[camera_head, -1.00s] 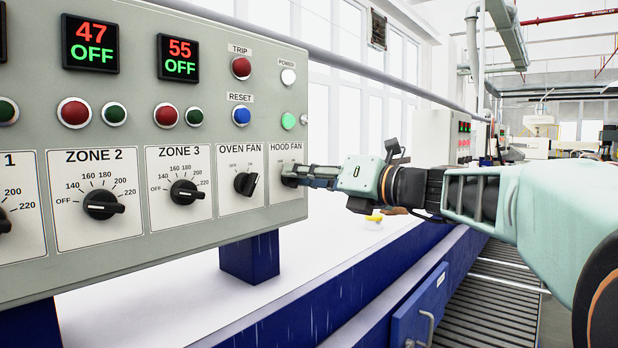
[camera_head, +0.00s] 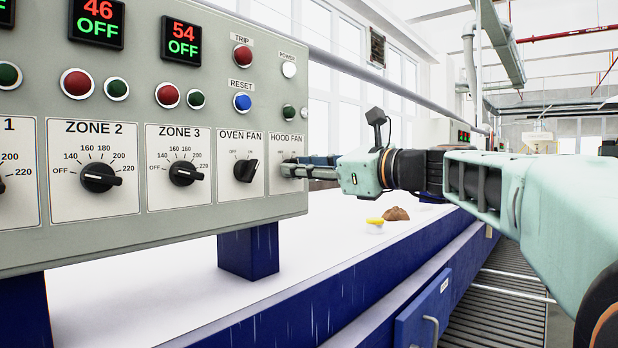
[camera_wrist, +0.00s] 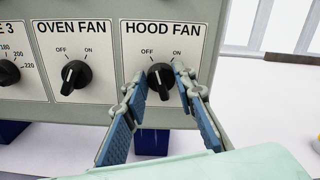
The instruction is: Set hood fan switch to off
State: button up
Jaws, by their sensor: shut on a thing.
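The hood fan switch is a black knob (camera_wrist: 160,78) on the HOOD FAN plate, between the OFF and ON marks, in the wrist view. Its white line leans up and slightly left, toward the OFF side. My gripper (camera_wrist: 161,86) has one blue-padded finger on each side of the knob and is shut on it. In the head view my gripper (camera_head: 287,169) reaches the HOOD FAN plate (camera_head: 286,148) from the right and hides the knob. The green lamp (camera_head: 289,112) above that plate is dark.
The oven fan knob (camera_wrist: 75,76) is close on the left. The zone 3 knob (camera_head: 186,173) is farther left. A red trip button (camera_head: 242,56) and a blue reset button (camera_head: 242,102) sit above. Open room lies right of the panel.

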jog(key=shift+n+b, duration=0.7)
jog(key=shift+n, duration=0.4)
jog(key=o, duration=1.1)
jog(key=shift+o, duration=0.2)
jog(key=v, duration=0.7)
jog(key=shift+s, duration=0.2)
jog(key=shift+d, duration=0.2)
